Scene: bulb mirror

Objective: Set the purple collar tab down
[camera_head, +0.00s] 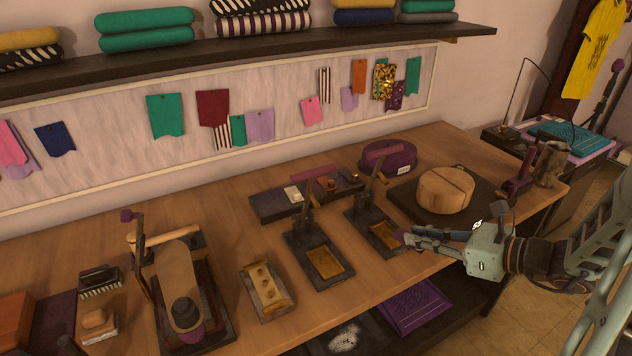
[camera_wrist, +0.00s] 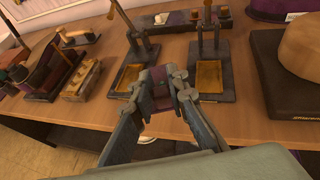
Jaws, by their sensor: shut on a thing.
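My gripper (camera_head: 408,240) reaches in from the right over the front edge of the workbench (camera_head: 450,150). In the wrist view my gripper (camera_wrist: 165,82) is shut on a small dark purple piece, the purple collar tab (camera_wrist: 160,97). The fingers hide part of the tab. In the wrist view it appears in front of the gap between two lever presses, the left press (camera_wrist: 131,76) and the right press (camera_wrist: 210,77), each with a brass-coloured plate. I cannot tell its exact height above the bench.
A round wooden block (camera_head: 446,190) stands on a dark base right of the presses. A brass-topped block (camera_head: 266,290) and a larger press (camera_head: 180,290) stand to the left. A purple round form (camera_head: 388,156) is behind. Bare wood lies along the front edge.

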